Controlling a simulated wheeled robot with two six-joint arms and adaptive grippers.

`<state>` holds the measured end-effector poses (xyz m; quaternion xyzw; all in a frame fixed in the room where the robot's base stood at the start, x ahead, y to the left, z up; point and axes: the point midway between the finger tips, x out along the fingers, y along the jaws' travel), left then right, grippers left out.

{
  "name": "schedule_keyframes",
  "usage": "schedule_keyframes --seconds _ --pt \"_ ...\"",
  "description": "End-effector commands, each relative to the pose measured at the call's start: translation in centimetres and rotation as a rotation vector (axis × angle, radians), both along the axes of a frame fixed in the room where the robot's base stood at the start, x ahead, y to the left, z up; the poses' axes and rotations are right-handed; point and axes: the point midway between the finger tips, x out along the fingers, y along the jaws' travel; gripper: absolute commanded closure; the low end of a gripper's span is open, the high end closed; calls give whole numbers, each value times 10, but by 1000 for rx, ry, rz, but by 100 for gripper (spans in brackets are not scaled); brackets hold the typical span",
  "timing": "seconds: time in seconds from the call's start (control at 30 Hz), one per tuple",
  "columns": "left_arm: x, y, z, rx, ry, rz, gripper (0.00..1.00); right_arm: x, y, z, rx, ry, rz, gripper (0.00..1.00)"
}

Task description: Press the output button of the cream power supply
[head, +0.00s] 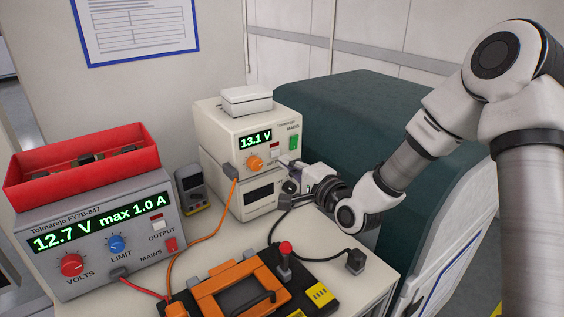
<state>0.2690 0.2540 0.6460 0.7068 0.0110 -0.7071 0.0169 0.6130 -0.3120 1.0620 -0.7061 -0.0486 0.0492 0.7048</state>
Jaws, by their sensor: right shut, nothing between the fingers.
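The cream power supply (219,136) stands at the back middle of the bench, its display reading 13.1 V. Its front has an orange knob (255,163), a green mains switch (293,142) and a small red-and-white button (274,146) between display and switch. I cannot read a label by that button. My right gripper (287,201) is shut and empty, in front of the supply's lower right side and below the button. I cannot tell whether its fingertips touch anything. My left gripper is out of view.
A grey power supply (95,245) with a red tray (85,165) on top stands at left. A meter (193,189) stands between the supplies. A black-and-orange case (235,291), a red-topped lever (286,249) and cables occupy the front. A dark green cover (350,110) is behind.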

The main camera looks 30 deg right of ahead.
Motion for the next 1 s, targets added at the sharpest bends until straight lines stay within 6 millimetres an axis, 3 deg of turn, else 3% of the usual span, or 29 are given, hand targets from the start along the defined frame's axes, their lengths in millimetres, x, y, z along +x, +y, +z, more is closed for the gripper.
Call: schedule_keyframes --seconds 0.2,0.53,0.73,1.0 --pt "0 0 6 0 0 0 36 24 4 0 -1 1 1 100" --pt "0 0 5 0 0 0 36 27 4 -1 1 0 1 100" --pt "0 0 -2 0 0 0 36 43 6 -1 -2 -2 0 100" --pt "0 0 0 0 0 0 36 44 5 2 0 -7 -1 100"
